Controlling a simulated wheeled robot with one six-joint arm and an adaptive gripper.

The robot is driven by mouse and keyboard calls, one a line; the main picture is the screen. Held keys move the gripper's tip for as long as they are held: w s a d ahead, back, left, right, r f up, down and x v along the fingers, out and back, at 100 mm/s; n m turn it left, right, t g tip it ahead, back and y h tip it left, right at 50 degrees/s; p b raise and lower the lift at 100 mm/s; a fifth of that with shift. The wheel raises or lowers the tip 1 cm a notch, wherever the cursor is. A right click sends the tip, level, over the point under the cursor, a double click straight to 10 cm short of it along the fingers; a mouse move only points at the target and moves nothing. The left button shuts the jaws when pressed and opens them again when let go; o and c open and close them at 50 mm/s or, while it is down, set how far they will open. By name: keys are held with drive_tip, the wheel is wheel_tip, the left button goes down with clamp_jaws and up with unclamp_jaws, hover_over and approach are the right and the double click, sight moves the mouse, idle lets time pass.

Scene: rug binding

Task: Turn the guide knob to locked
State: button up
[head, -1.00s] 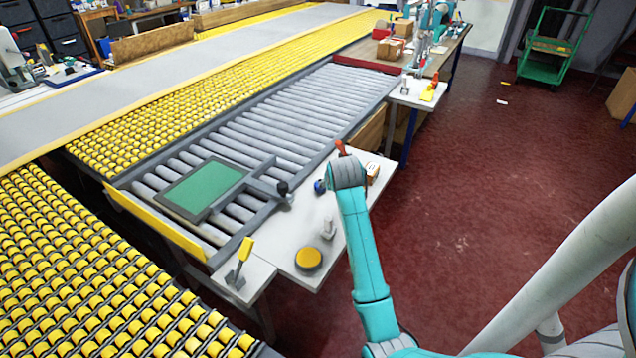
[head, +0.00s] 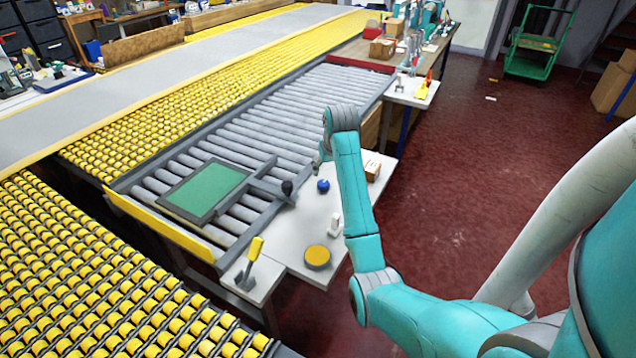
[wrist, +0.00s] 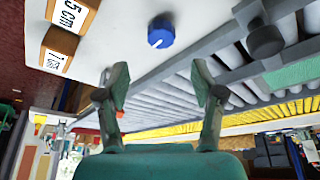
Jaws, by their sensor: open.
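A blue round knob (wrist: 160,32) with a white pointer line sits on the white side table in the wrist view. The blue knob (head: 323,185) is small in the head view, near the table's roller side. A black knob (head: 287,187) stands on the grey guide bar by the green panel (head: 205,188). The black knob also shows at upper right in the wrist view (wrist: 265,40). I see no locked label. My gripper (wrist: 160,82) is open and empty, its fingers apart, with the blue knob beyond the gap. In the head view my gripper is mostly hidden by my arm.
The white side table (head: 290,225) carries a yellow-topped disc (head: 317,256), a small white upright object (head: 335,224) and a cardboard box (head: 372,171). A yellow-handled lever (head: 254,250) stands at its front. Grey rollers (head: 290,105) lie beside it. Red floor at right is open.

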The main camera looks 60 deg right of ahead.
sight(324, 183)
drive_tip(key=x, duration=0.9)
drive_tip(key=shift+w, duration=0.1)
drive_tip(key=c, duration=1.1)
drive_tip(key=shift+c, duration=0.2)
